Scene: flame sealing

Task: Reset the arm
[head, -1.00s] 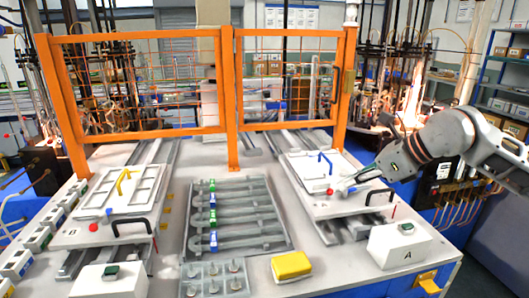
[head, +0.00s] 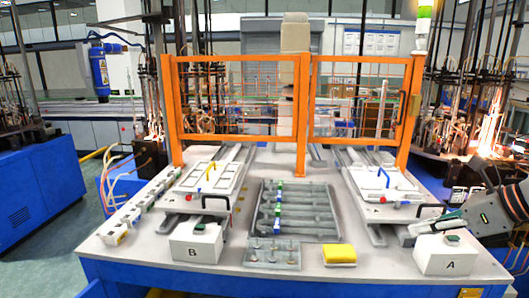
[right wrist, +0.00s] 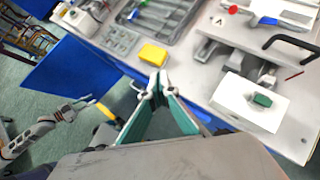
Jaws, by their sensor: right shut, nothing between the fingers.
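My right gripper (head: 430,225) is at the right of the head view, over the table's right side near the white box marked A (head: 447,258). In the right wrist view, the right gripper's (right wrist: 158,84) green-padded fingers meet at the tips, with nothing between them. They point toward the table's front edge. An arm that appears to be my left one reaches in at the left of the right wrist view. Its gripper (right wrist: 84,102) is above the floor, too small to judge. The left gripper is outside the head view.
The table holds a yellow block (head: 339,254), a grey tray of rods (head: 326,233), box B (head: 196,246) and two sliding plates. The right plate (head: 400,188) has a blue handle. An orange fence (head: 302,120) stands behind. Open floor lies left.

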